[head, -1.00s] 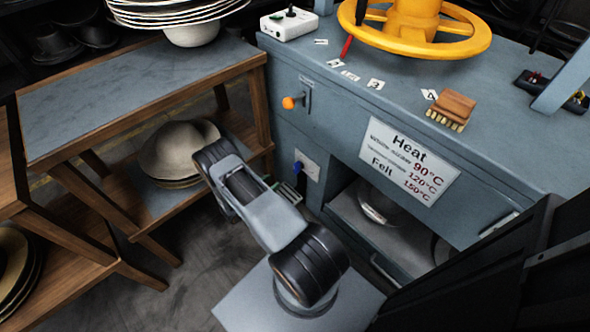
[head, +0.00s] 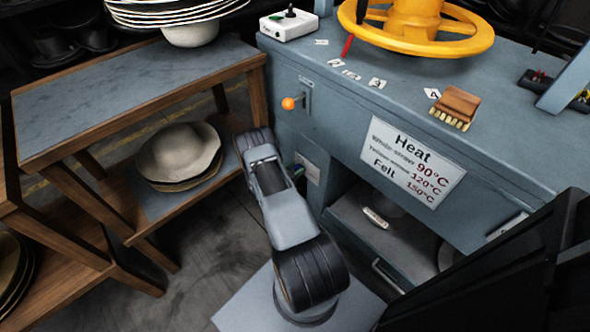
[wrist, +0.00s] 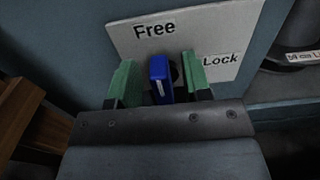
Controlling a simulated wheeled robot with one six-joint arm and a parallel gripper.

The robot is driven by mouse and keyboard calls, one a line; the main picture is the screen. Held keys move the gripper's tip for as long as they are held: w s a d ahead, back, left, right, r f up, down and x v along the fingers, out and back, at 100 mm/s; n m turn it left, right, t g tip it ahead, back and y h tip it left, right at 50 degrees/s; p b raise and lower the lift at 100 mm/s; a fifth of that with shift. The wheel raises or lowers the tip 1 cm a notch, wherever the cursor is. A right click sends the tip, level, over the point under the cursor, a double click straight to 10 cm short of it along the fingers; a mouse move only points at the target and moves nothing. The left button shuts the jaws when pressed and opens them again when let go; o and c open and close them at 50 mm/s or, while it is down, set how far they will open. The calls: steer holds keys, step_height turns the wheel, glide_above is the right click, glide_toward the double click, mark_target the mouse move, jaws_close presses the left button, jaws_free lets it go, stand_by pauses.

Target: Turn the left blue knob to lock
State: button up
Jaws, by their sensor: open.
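The blue knob (wrist: 159,78) shows in the wrist view on a pale plate (wrist: 222,32) lettered "Free" above it and "Lock" to its right. The knob stands roughly upright, its top towards "Free". My gripper (wrist: 157,84) is open, with one green-padded finger on each side of the knob.
An orange-tipped lever (head: 289,103) is on the cabinet front above the plate. An open cabinet shelf (head: 345,212) lies to the right. A wooden rack (head: 258,105) with felt hats (head: 180,152) stands close on the left.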

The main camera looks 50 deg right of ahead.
steer(key=shift+c, duration=0.3)
jaws_close()
stand_by(0.3)
steer(key=m+b, duration=0.1)
steer(key=m, duration=0.1)
steer(key=s+m+b, duration=0.1)
steer(key=m, duration=0.2)
steer(key=shift+f, duration=0.2)
steer(key=m+b, duration=0.1)
steer(key=m, duration=0.2)
steer(key=s+f+m+b, duration=0.1)
steer(key=m, duration=0.2)
steer(key=m+b, duration=0.2)
steer(key=m, duration=0.1)
steer(key=shift+s+a+f, duration=0.1)
steer(key=shift+s+f, duration=0.15)
steer(key=shift+f, duration=0.05)
steer(key=shift+f+m+b, duration=0.2)
steer(key=shift+m+b, duration=0.35)
steer(key=shift+m, duration=0.4)
steer(key=shift+f+m+b, duration=0.15)
steer(key=shift+m+b, duration=0.35)
steer(key=shift+m, duration=0.45)
